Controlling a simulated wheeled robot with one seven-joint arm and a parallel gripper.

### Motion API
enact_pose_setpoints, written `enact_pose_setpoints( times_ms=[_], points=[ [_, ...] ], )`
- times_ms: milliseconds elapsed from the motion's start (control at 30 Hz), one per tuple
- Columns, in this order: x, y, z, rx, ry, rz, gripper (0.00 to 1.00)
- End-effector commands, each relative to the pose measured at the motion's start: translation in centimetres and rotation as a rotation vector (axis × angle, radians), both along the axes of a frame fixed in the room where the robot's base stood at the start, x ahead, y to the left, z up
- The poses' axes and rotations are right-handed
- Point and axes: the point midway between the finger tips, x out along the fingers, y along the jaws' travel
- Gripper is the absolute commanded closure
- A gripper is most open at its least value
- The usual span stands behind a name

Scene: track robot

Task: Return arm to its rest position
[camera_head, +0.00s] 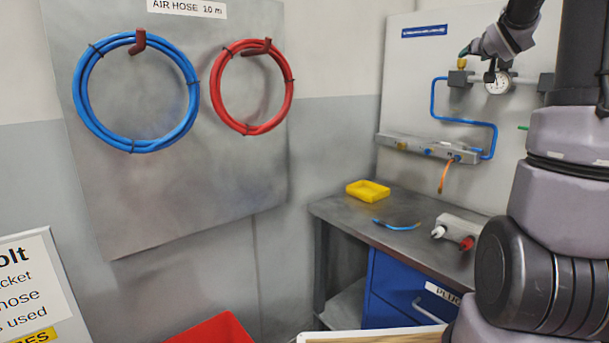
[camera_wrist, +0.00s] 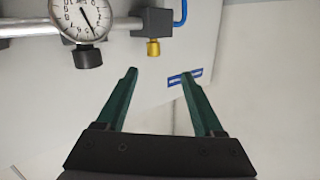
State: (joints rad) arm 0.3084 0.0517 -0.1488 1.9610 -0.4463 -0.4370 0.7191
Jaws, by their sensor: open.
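My gripper (camera_wrist: 158,75) shows in the wrist view with its two green fingers apart and nothing between them. In front of it are a round pressure gauge (camera_wrist: 80,17) on a grey pipe and a brass fitting (camera_wrist: 153,47), both upside down in this view. In the head view my arm rises along the right side and reaches over to the wall panel. The gripper end there is small and mostly hidden, close to the gauge (camera_head: 498,82) and the brass fitting (camera_head: 461,63). I cannot tell whether it touches them.
A metal bench (camera_head: 340,208) holds a yellow tray (camera_head: 368,190), a short blue hose (camera_head: 396,225) and a grey block (camera_head: 462,226) with red and white plugs. Blue (camera_head: 82,107) and red (camera_head: 216,92) hose coils hang on the left board. A red bin (camera_head: 215,330) stands below.

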Motion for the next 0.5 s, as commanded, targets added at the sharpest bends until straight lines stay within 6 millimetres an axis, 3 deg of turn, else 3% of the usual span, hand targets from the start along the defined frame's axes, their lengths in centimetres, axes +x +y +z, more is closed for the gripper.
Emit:
enact_pose_setpoints(
  times_ms=[33, 167, 500],
  points=[
    [-2.3, 2.1, 0.5, 0.036, 0.028, -0.02, 0.31],
    [-8.2, 7.0, -1.1, 0.144, 0.163, -0.057, 0.31],
    [-26.3, 21.8, -9.7, 0.386, 0.591, 0.082, 0.31]
  ],
)
